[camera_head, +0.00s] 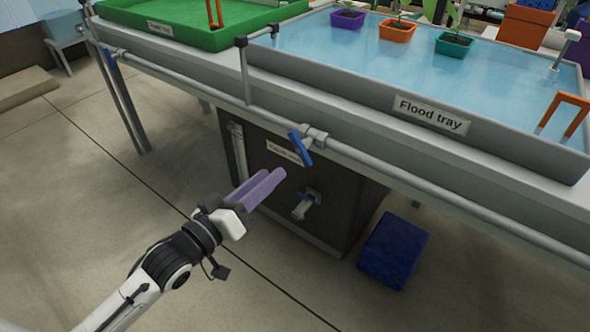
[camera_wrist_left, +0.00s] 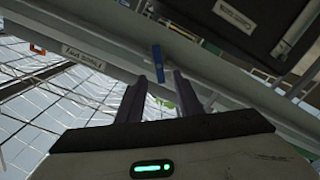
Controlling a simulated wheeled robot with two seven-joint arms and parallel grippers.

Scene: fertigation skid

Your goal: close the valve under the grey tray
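The grey tray (camera_head: 440,118), labelled "Flood tray", holds water and several potted plants. Under its front edge, a valve (camera_head: 316,136) sits on the grey pipe. Its blue lever (camera_head: 300,148) stands crosswise to the pipe in the head view, slanting downward. My left gripper (camera_head: 274,181) has purple fingers and is below and slightly left of the lever, apart from it. In the left wrist view, the fingers (camera_wrist_left: 160,88) are spread with nothing between them, and the blue lever (camera_wrist_left: 157,63) shows beyond the gap. My right gripper is not in view.
A dark tank (camera_head: 345,215) with a small tap (camera_head: 305,204) stands below the pipe. A blue box (camera_head: 394,250) lies on the floor to its right.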

